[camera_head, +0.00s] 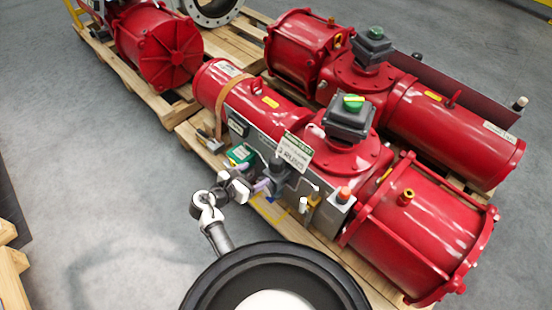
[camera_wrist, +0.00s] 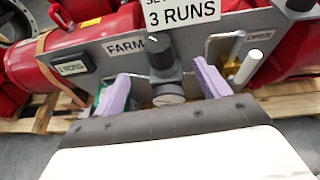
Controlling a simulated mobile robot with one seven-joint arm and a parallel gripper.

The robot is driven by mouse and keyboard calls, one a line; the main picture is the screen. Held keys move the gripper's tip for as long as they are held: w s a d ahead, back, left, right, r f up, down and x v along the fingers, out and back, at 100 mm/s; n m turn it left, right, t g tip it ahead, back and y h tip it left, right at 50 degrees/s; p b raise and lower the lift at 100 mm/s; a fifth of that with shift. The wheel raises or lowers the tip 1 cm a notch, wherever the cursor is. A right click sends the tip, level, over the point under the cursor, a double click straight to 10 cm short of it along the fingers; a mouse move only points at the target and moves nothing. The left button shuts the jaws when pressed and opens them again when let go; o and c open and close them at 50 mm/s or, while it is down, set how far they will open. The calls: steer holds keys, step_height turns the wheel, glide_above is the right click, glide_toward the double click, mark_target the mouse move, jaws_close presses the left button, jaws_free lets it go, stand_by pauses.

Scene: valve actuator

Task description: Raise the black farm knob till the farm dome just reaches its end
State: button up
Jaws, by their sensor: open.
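In the wrist view, a dark knob (camera_wrist: 163,62) stands on the grey panel (camera_wrist: 110,65) just right of the FARM lettering, with a round grey end below it. It shows small and partly hidden in the head view (camera_head: 283,178). My gripper (camera_wrist: 163,88) is open. Its two lilac fingers lie on either side of the knob's lower part, apart from it as far as I can see. In the head view my gripper (camera_head: 255,189) is in front of the panel. I cannot tell which dome is the farm dome; a green-yellow-topped indicator (camera_head: 352,103) sits on the red actuator.
A white sign reading 3 RUNS (camera_wrist: 182,12) hangs above the knob. A metal loop handle (camera_wrist: 222,48) and a pale rod (camera_wrist: 249,68) are close right of the fingers. A labelled dark box (camera_wrist: 72,68) is left. The grey floor (camera_head: 100,220) is open at left.

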mark_target(273, 162)
steer(key=x, duration=1.3)
steer(key=shift+w, duration=0.25)
steer(key=shift+c, duration=0.4)
